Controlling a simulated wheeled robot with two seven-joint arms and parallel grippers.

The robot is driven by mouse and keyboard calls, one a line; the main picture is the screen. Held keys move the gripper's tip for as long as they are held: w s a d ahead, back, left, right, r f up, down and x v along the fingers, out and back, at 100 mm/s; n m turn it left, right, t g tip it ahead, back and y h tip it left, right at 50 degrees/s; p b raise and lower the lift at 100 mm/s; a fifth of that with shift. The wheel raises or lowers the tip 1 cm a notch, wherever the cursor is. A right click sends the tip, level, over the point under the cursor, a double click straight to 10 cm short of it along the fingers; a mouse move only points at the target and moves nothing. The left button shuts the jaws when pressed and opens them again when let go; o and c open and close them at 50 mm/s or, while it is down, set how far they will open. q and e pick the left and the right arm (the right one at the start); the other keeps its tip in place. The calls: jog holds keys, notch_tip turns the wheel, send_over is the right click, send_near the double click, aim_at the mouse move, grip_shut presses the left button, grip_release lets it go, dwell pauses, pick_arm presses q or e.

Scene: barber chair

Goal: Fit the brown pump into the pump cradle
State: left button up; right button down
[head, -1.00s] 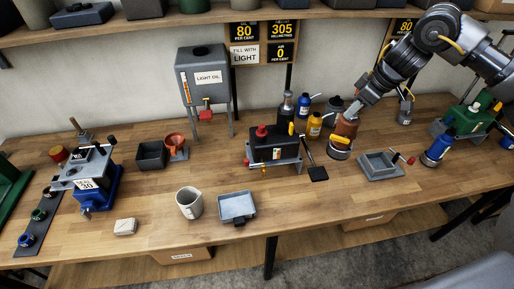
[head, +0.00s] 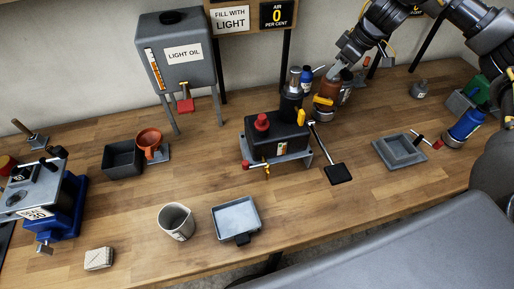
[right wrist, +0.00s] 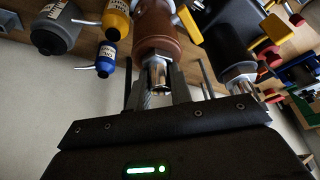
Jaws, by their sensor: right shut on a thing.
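The brown pump (head: 328,88) stands upright at the back of the bench, right of the black unit with a red cap. My right gripper (head: 343,66) comes down on its top from the upper right and is shut on it. In the right wrist view the brown pump (right wrist: 156,32) has its metal neck between my fingers (right wrist: 158,90). I cannot tell whether its foot touches the bench. A grey square holder with an empty recess (head: 400,150) lies to the right, a red-knobbed lever beside it; it may be the pump cradle. My left gripper is out of view.
The black unit (head: 275,138) sits left of the pump, with a black-ended lever (head: 335,173) in front. A blue bottle (head: 305,80) stands close behind the pump. Bare bench lies before the holder.

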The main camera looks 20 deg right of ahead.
aim_at(325, 97)
jog(key=shift+w+f+b, duration=0.45)
jog(key=shift+w+f, duration=0.15)
jog(key=shift+f, duration=0.15)
jog(key=shift+w+f, duration=0.1)
jog(key=shift+w, duration=0.1)
jog(key=shift+s, duration=0.25)
jog(key=shift+f, duration=0.3)
notch_tip(325, 97, down, 5)
jog(key=shift+w+r+b, duration=0.1)
jog(key=shift+r+b, duration=0.1)
jog(key=shift+b, duration=0.25)
jog(key=shift+f, duration=0.6)
jog(key=shift+f+p, duration=0.4)
jog(key=shift+f, duration=1.35)
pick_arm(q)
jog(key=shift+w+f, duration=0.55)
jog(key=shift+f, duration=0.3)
